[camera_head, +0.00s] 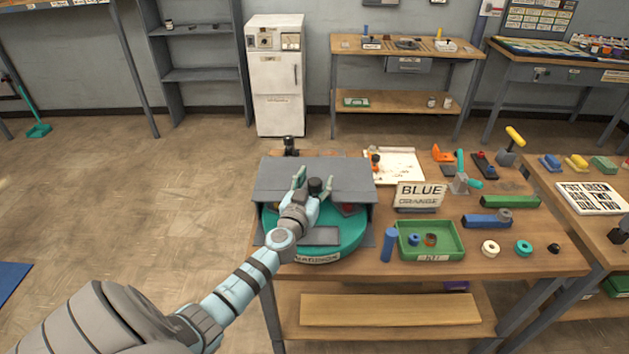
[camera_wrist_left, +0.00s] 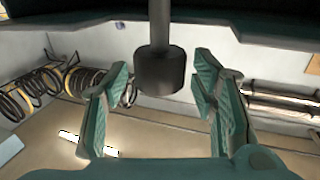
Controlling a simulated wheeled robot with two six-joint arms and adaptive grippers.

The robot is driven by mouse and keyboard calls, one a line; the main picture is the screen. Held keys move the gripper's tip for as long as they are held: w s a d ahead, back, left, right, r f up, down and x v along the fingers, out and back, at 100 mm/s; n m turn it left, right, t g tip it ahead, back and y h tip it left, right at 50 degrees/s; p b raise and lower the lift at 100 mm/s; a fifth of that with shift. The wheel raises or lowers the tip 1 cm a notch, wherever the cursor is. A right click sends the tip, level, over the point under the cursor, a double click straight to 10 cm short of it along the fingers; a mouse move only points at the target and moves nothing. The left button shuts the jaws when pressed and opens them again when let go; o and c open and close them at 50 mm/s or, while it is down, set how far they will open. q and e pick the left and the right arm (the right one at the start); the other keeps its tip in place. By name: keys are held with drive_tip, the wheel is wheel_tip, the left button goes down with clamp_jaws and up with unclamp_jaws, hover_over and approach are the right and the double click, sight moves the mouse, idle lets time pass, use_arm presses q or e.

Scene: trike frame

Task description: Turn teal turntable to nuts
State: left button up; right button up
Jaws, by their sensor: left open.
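The teal turntable (camera_head: 352,238) sits at the left end of the workbench, partly under a grey hood (camera_head: 270,180). A label (camera_head: 318,258) is on its front rim; I cannot read it surely. A few small parts show under the hood, partly hidden by my arm; I cannot tell which are nuts. My left gripper (camera_head: 314,184) is open over the hood and turntable, its fingers pointing away from me. A dark round knob (camera_head: 315,186) shows between the fingers. In the left wrist view a dark post with a thicker end (camera_wrist_left: 160,72) hangs between the open fingers (camera_wrist_left: 160,100), apart from both.
A small black device (camera_head: 290,146) stands behind the hood.

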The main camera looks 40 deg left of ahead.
use_arm(q)
clamp_jaws()
idle(0.3)
